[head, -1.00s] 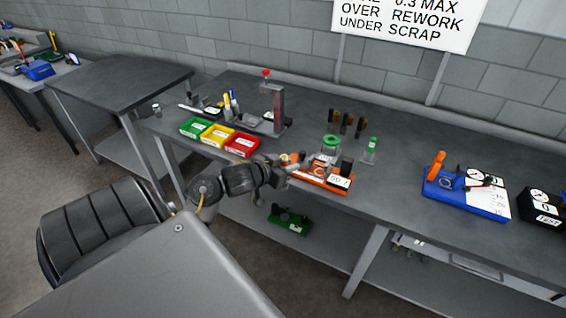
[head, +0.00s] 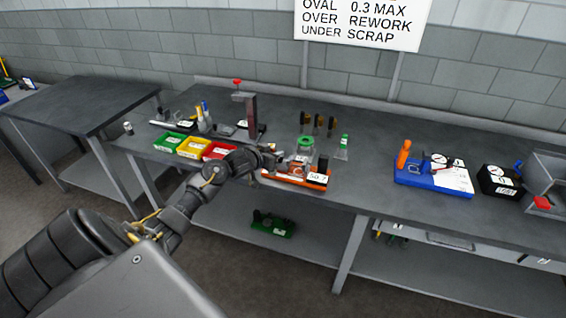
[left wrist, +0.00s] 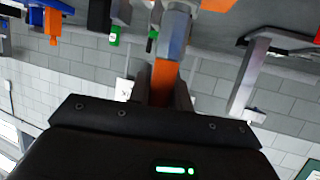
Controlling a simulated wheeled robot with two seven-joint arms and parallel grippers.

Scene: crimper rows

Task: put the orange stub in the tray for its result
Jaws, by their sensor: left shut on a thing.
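My left gripper (head: 272,158) is over the front of the bench, beside the left end of the orange gauge base (head: 282,178). In the left wrist view it is shut on the orange stub (left wrist: 164,82), which has a grey metal part (left wrist: 174,35) beyond the jaws. The stub is too small to make out in the head view. Three trays stand in a row left of the gripper: green (head: 170,141), yellow (head: 193,147) and red (head: 219,151). My left forearm passes close to the red tray. Tray labels are too small to read. My right gripper is not in view.
A sign (head: 362,22) reads OVAL 0.3 MAX, OVER REWORK, UNDER SCRAP. A press stand (head: 250,115) rises behind the trays.

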